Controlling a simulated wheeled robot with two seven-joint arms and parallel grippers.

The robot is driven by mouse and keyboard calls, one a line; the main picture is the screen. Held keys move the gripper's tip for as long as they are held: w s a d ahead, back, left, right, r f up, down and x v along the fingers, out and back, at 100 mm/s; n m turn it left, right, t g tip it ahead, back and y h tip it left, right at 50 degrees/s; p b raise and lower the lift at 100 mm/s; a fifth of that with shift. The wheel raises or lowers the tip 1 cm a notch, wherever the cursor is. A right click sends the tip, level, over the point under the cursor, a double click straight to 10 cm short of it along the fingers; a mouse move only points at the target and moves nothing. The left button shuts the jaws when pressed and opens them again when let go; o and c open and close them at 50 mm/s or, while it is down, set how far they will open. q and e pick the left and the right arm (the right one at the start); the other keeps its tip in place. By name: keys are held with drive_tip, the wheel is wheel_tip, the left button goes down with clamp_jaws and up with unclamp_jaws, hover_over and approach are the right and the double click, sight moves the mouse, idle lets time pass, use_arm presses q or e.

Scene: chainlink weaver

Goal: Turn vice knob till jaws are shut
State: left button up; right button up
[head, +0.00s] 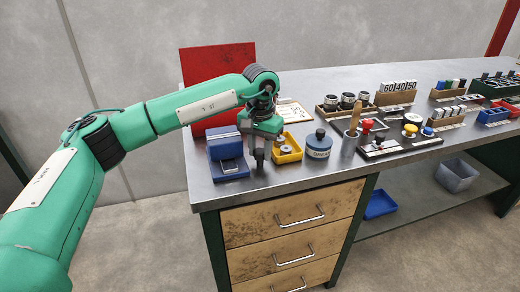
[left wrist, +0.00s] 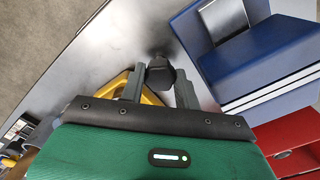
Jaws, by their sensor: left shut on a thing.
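The blue vice (head: 227,152) stands near the left end of the metal bench. Its blue body also shows at the upper right of the left wrist view (left wrist: 262,58), with a grey metal plate on it. My left gripper (head: 259,158) points down just right of the vice. In the left wrist view its two fingers stand either side of a black knob (left wrist: 160,72) and are shut on it. The lower part of the knob is hidden by my gripper. I cannot tell how wide the gap between the vice jaws is. My right gripper is not in view.
A red panel (head: 190,68) stands behind. Holders and trays fill the bench further right. Bare metal lies along the front edge (head: 235,190).

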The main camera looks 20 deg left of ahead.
sight(260, 151)
use_arm(q)
drive_tip(key=shift+r, duration=0.1)
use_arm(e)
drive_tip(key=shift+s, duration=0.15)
use_arm(q)
drive_tip(key=o, duration=0.9)
drive_tip(key=shift+o, duration=0.3)
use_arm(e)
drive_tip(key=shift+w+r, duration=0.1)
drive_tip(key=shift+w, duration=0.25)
use_arm(q)
wheel_tip(260, 151, up, 14)
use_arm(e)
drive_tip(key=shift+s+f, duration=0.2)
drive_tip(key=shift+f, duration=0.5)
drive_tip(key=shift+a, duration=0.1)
